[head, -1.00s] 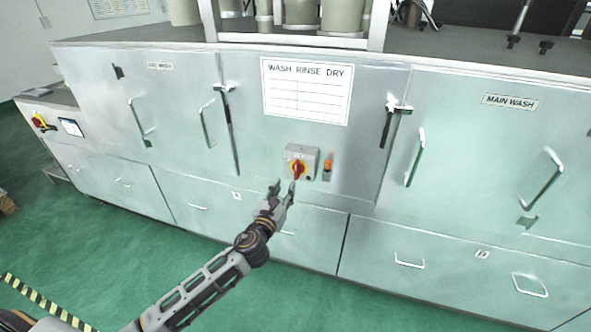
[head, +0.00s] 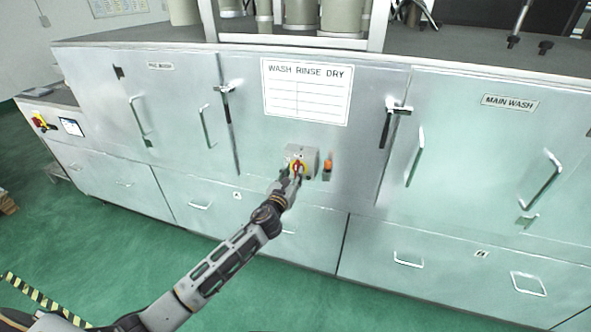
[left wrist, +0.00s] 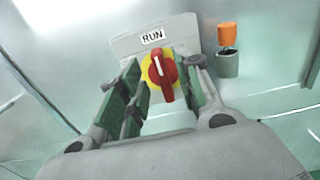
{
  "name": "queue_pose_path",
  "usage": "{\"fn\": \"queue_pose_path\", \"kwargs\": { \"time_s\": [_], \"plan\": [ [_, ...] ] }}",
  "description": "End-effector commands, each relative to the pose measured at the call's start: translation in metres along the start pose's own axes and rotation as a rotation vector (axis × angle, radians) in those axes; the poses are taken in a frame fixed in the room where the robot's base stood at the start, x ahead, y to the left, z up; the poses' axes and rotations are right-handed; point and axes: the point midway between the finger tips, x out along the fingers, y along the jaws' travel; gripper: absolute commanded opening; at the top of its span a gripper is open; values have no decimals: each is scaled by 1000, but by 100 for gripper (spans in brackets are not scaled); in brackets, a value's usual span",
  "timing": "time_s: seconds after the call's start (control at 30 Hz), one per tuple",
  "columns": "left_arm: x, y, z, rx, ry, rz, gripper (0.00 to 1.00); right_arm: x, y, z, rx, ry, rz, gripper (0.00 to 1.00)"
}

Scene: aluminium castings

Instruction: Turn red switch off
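The red switch (left wrist: 162,75) is a rotary knob with a white line on a yellow disc, mounted on a grey box under a "RUN" label (left wrist: 152,37). In the left wrist view its handle stands nearly upright, slightly tilted. In the head view the switch (head: 297,166) is partly covered by my left gripper (head: 291,174). My left gripper also shows in the left wrist view (left wrist: 163,78), its fingers open and apart on either side of the knob. I cannot tell whether they touch it. My right gripper is not in view.
An orange-topped fitting (left wrist: 228,37) sticks out just right of the switch box. Door handles (head: 414,157) project from the steel cabinet front (head: 365,180). Another red and yellow switch (head: 39,121) is on the far left unit. The green floor is clear in front.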

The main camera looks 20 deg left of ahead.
Motion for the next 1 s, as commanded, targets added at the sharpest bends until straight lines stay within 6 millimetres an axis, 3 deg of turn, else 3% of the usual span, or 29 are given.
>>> {"fn": "queue_pose_path", "kwargs": {
  "time_s": [0.4,0.8,1.0],
  "plan": [
    [31,0,0,1,0,1,34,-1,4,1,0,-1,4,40],
    [34,0,0,0,0,0,34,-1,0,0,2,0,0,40],
    [34,0,0,0,0,0,11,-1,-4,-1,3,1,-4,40]
  ]
}}
